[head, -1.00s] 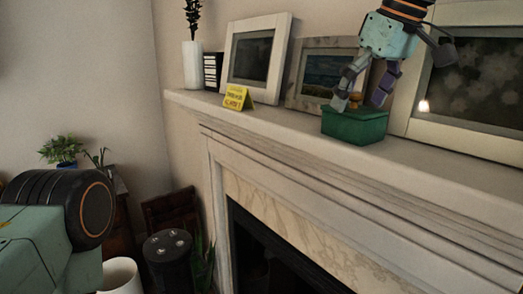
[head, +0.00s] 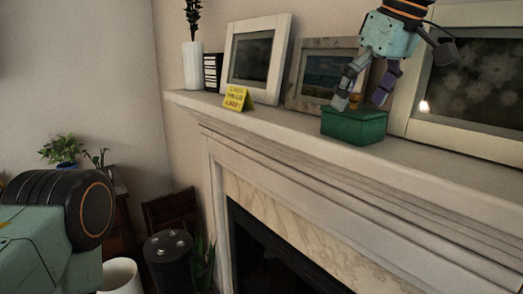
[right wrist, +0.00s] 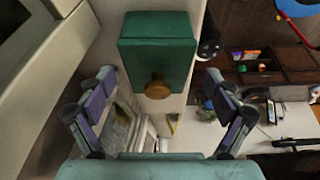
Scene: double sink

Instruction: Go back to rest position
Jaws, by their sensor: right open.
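My right gripper (head: 361,94) is open just above a green box (head: 354,127) on the mantel shelf. Its two fingers are on either side of the box's small brass knob (head: 355,99) and hold nothing. In the right wrist view, the green box (right wrist: 157,45) and its round knob (right wrist: 157,88) lie between and beyond the spread fingers (right wrist: 159,82), with clear gaps on both sides. Only a teal and black part of my left arm shows at the left of the head view; the left gripper is out of frame.
The mantel (head: 290,132) also bears framed pictures (head: 255,53), a yellow folded sign (head: 237,97) and a white vase (head: 192,66). The right picture frame (head: 470,80) stands close behind my right gripper. A black cylinder (head: 168,262) stands on the floor below.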

